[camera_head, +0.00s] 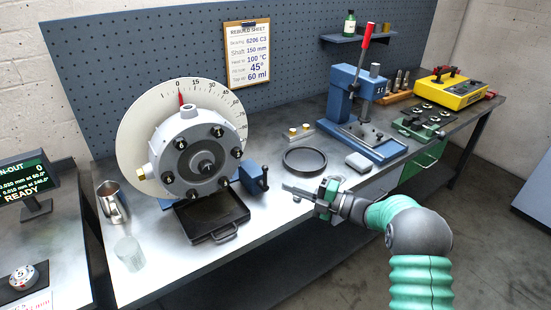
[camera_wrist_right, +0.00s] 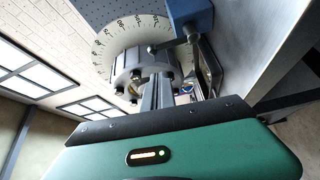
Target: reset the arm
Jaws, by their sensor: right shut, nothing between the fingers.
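My right gripper (camera_head: 300,190) is over the front edge of the workbench, right of the rotor housing, with its fingers pointing left. Its fingers (camera_wrist_right: 158,92) are together and hold nothing. The right arm comes in from the lower right. The grey rotor housing (camera_head: 190,150) stands in front of a white dial (camera_head: 135,125) with a red pointer near 0. The housing and dial also show in the right wrist view (camera_wrist_right: 135,70), beyond the fingers. My left gripper is not in either view.
A black drip tray (camera_head: 211,213) lies under the housing, near a blue vise handle (camera_head: 254,178). A black ring (camera_head: 305,160) lies behind my right gripper. A blue press (camera_head: 360,110) stands farther right. A metal jug (camera_head: 112,203) and a clear beaker (camera_head: 130,252) stand at the left.

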